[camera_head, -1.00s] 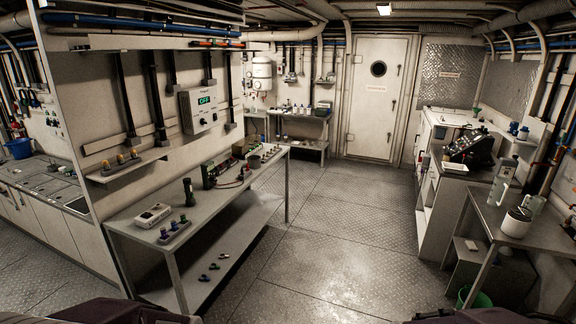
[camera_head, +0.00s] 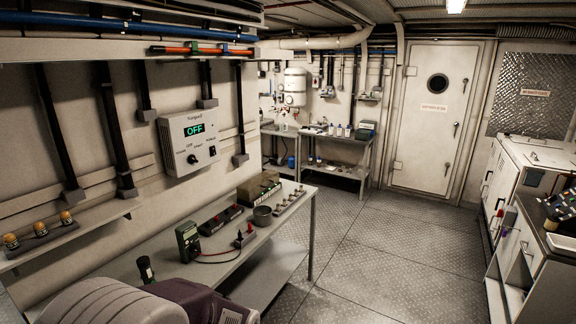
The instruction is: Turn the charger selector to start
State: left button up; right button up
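The charger (camera_head: 191,141) is a pale box on the left wall above the bench. Its display shows OFF in green. Two dark knobs sit below the display, a left one (camera_head: 193,159) and a right one (camera_head: 212,151). The labels around them are too small to read surely, so I cannot tell where the selector points. Neither of my grippers is in view. Only rounded grey and purple parts, apparently of my own body, show at the bottom.
A metal bench (camera_head: 215,250) stands below the charger. A shelf (camera_head: 70,240) juts from the wall at left. Open floor (camera_head: 375,265) lies right of the bench.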

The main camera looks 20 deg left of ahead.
aim_at(192, 158)
jog(key=i+u, duration=0.35)
jog(key=i+l+u, duration=0.1)
jog(key=i+u, duration=0.3)
jog(key=i+l+u, duration=0.35)
jog(key=i+j, duration=0.1)
